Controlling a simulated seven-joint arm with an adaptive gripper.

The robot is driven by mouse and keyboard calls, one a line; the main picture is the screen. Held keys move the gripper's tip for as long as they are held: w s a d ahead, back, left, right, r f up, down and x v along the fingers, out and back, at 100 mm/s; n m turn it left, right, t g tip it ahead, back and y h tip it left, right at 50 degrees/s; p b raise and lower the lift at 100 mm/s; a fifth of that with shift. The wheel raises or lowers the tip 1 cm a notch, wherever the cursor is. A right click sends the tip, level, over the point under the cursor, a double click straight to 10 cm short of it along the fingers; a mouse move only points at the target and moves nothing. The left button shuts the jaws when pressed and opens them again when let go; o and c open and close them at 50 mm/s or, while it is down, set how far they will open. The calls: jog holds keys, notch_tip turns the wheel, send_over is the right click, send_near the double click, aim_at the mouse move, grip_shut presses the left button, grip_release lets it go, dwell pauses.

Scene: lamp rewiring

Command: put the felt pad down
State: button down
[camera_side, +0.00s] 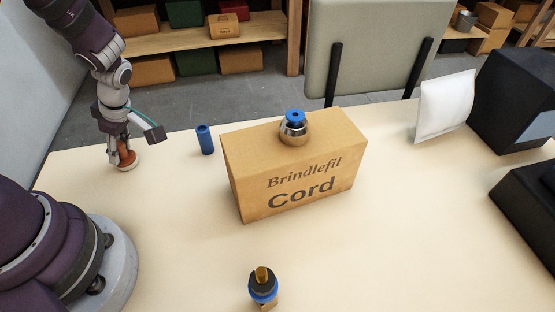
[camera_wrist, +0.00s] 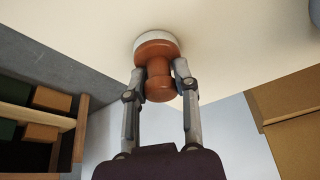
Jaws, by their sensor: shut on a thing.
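The felt pad (camera_wrist: 157,52) is an orange-brown spool-shaped knob with a round white disc on one end. My gripper (camera_wrist: 158,72) is shut on its narrow neck, one finger on each side. In the side view the felt pad (camera_side: 126,158) is upright at the table's far left, white disc down, with my gripper (camera_side: 122,143) over it. The disc is at or very near the cream table top (camera_side: 190,200). I cannot tell whether it touches.
A blue cylinder (camera_side: 205,140) stands right of the pad. Beyond it is a Brindlefil Cord carton (camera_side: 290,170) with a round metal part (camera_side: 294,132) with a blue top on it. A blue-and-black fitting (camera_side: 263,287) stands in front. The table around the pad looks clear.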

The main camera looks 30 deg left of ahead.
jog(key=c, duration=0.8)
grip_release()
jog(key=shift+c, duration=0.2)
jog(key=s+d+r+m+t+h, duration=0.1)
jog(key=d+r+m+t+h, duration=0.1)
jog(key=d+r+m, duration=0.4)
jog(key=s+d+r+m+t+h, duration=0.1)
jog(key=d+r+m+t, duration=0.4)
jog(key=r+m, duration=0.8)
jog(key=d+m+h, duration=0.1)
jog(key=m, duration=0.2)
jog(key=shift+d, duration=0.35)
